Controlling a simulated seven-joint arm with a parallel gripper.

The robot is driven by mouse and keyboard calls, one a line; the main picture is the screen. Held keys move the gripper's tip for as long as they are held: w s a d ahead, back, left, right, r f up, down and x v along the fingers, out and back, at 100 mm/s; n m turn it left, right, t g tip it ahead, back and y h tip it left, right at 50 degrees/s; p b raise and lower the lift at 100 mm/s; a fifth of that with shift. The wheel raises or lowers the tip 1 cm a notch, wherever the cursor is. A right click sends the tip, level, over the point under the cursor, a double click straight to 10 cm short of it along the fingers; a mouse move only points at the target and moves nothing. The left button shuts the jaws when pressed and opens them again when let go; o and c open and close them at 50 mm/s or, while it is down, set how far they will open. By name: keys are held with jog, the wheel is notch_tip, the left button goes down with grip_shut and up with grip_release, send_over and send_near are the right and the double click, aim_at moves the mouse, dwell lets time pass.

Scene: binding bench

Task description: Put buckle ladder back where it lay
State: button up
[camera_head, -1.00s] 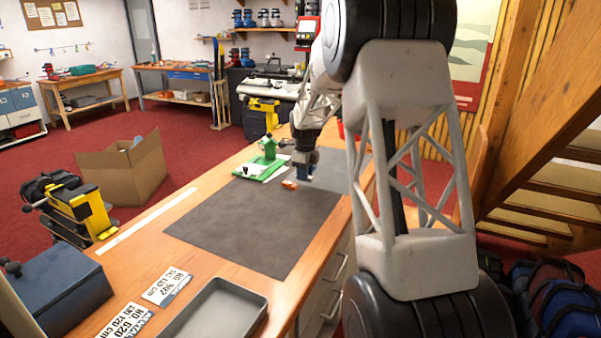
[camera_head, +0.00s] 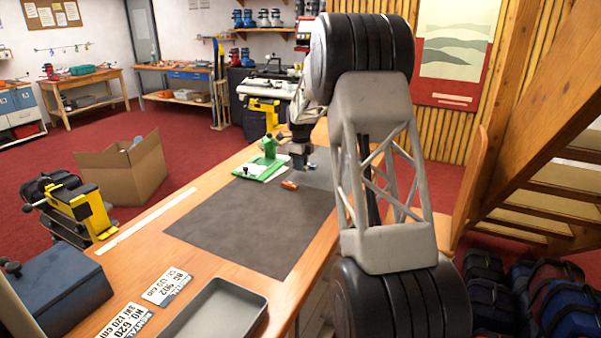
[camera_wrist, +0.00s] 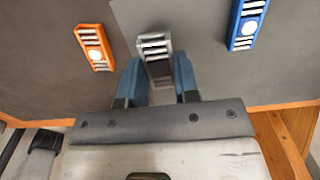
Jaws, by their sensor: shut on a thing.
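My gripper (camera_wrist: 158,64) has its two blue fingers closed on a silver-grey buckle ladder (camera_wrist: 155,43), a short slatted piece whose far end sticks out beyond the fingertips in the wrist view. An orange buckle ladder (camera_wrist: 95,47) lies to its left and a blue one (camera_wrist: 247,24) to its right, both apart from the fingers. In the head view my gripper (camera_head: 302,163) is over the far part of the bench, just beyond the orange piece (camera_head: 289,185). The held piece cannot be made out there. Its height above the surface is unclear.
A dark mat (camera_head: 250,225) covers mid-bench, largely bare. A green fixture (camera_head: 268,150) on a green-edged board stands left of my gripper. A grey tray (camera_head: 215,312) and printed cards (camera_head: 167,287) lie at the near end. A blue box (camera_head: 55,290) stands near left.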

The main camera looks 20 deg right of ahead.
jog(key=shift+f, duration=0.1)
dwell(0.3)
jog(key=shift+f, duration=1.65)
jog(key=shift+f, duration=0.15)
jog(key=o, duration=0.8)
notch_tip(320, 180, up, 12)
jog(key=shift+r, duration=0.15)
